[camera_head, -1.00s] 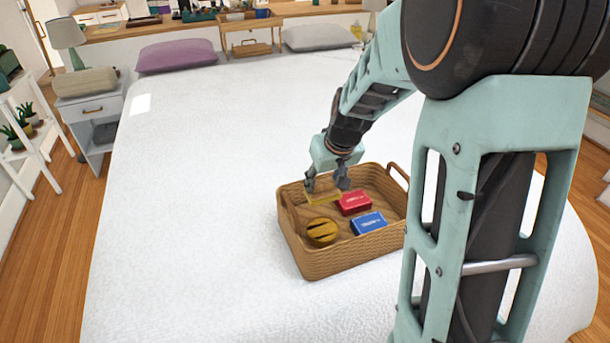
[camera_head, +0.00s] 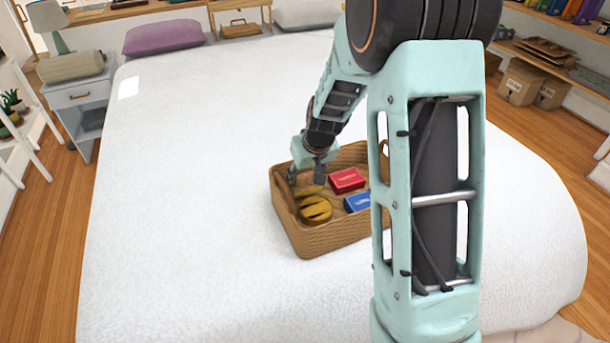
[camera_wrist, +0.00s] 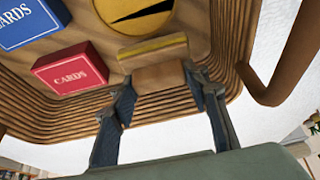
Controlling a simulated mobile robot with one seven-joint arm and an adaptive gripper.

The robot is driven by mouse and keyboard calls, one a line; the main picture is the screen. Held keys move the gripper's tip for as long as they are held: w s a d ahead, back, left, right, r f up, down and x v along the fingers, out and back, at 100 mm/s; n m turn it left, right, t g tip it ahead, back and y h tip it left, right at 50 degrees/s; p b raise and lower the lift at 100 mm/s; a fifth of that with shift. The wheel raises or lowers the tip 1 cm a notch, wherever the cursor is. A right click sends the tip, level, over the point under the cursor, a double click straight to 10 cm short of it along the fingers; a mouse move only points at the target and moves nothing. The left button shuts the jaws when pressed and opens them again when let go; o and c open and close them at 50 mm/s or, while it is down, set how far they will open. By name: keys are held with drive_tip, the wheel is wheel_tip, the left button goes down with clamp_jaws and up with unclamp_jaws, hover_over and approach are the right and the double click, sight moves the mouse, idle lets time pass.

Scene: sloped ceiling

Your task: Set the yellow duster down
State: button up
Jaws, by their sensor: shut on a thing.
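The yellow duster (camera_head: 310,191) is a small block, yellow on one side and brown on the other. In the wrist view the duster (camera_wrist: 153,50) sits between the fingers of my gripper (camera_wrist: 160,88), which is shut on it. In the head view my gripper (camera_head: 306,180) reaches down into the wicker basket (camera_head: 315,242), near its left side. The duster is low inside the basket, close to the round yellow object (camera_head: 316,209). I cannot tell whether it touches the basket floor.
A red card box (camera_head: 347,180) and a blue box (camera_head: 358,202) lie in the basket, right of the duster. The basket stands on a white bed (camera_head: 180,200) with clear room to its left. My arm hides the basket's right end.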

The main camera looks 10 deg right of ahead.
drive_tip(key=shift+f+b, duration=0.55)
drive_tip(key=shift+f, duration=0.05)
drive_tip(key=o, duration=1.3)
drive_tip(key=shift+r+p, duration=0.55)
drive_tip(key=shift+p, duration=0.05)
drive_tip(key=p+v, duration=0.1)
drive_tip(key=v, duration=1.1)
drive_tip(key=shift+r, duration=0.15)
